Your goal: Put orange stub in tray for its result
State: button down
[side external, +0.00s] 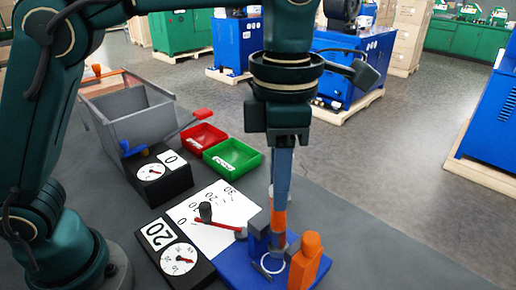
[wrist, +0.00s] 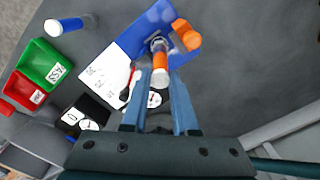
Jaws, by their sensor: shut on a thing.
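The orange stub (side external: 278,219) stands roughly upright at the blue fixture (side external: 232,267). In the wrist view the orange stub (wrist: 160,62) shows a whitish end toward the camera and a metal fitting at its other end. My gripper (side external: 280,205) points down from above and is shut on the stub; in the wrist view its blue fingers (wrist: 160,76) lie either side of it. I cannot tell whether the stub is free of the fitting. A red tray (side external: 203,138) and a green tray (side external: 232,158) stand behind, with labels too small to read surely.
An orange block-like handle (side external: 306,262) rises beside the stub on the fixture. A white scale sheet (side external: 208,212) with a red pointer and two black dial boxes (side external: 180,262) lie to the left. A grey bin (side external: 130,112) stands farther back. The right side of the table is clear.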

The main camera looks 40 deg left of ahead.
dwell(0.5)
jog(key=w+a+r+m, duration=0.1)
jog(key=a+r+m, duration=0.1)
jog(key=a+m, duration=0.8)
jog(key=w+a+r+m, duration=0.2)
jog(key=a+r+m, duration=0.1)
jog(key=a+m, duration=0.7)
jog(key=s+d+f+m, duration=0.1)
jog(key=s+d+m, duration=0.35)
jog(key=d, duration=0.45)
jog(key=s+d+f+m, duration=0.1)
jog(key=s+d+m, duration=0.4)
jog(key=d, duration=0.4)
jog(key=s+d+m, duration=0.4)
jog(key=d+m, duration=0.3)
jog(key=d, duration=0.2)
notch_tip(320, 180, down, 9)
jog(key=shift+w+f, duration=0.2)
jog(key=shift+f, duration=0.1)
